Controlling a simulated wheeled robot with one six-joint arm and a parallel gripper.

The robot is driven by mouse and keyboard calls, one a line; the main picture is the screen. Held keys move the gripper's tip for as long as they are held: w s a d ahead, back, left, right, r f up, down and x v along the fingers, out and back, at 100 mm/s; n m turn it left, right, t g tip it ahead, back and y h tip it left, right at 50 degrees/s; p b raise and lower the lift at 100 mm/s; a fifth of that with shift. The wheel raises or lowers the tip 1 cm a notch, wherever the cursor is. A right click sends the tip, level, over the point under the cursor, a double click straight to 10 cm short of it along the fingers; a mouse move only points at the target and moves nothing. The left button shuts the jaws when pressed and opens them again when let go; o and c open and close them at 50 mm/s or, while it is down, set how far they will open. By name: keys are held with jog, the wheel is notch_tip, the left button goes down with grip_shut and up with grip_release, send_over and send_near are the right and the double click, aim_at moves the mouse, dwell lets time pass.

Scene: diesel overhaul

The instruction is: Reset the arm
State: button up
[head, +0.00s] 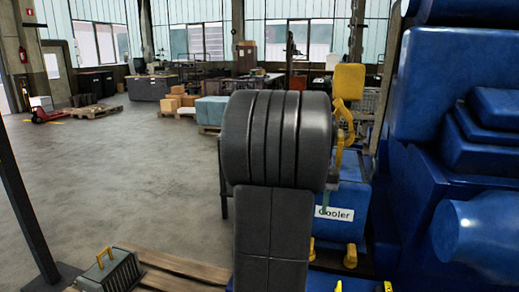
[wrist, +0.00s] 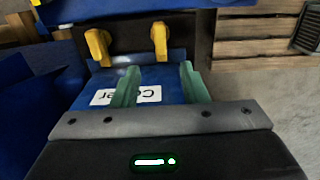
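My gripper (wrist: 158,84) is in the wrist view with its two green fingers spread wide apart. Nothing shows between them but the blue cooler (wrist: 172,64) behind. The cooler's white label (wrist: 148,94) appears upside down there, partly covered by the left finger. In the head view my dark grey arm stands in the middle and hides most of my gripper. The blue cooler (head: 349,192) is just right of my arm, with its label reading "Cooler" (head: 336,214).
A large blue engine (head: 460,100) fills the right side. A yellow part (head: 348,82) rises behind the cooler. Open concrete floor (head: 130,170) lies left.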

notch_tip(320, 180, down, 12)
jog(key=shift+f+p, duration=0.15)
jog(key=shift+p, duration=0.3)
jog(key=shift+n, duration=0.3)
jog(key=n, duration=0.4)
jog(key=shift+b, duration=0.3)
jog(key=n, duration=0.4)
jog(key=shift+n+b, duration=0.3)
jog(key=shift+b, duration=0.05)
notch_tip(320, 180, up, 13)
jog(key=shift+r, duration=0.2)
jog(key=shift+a, duration=0.15)
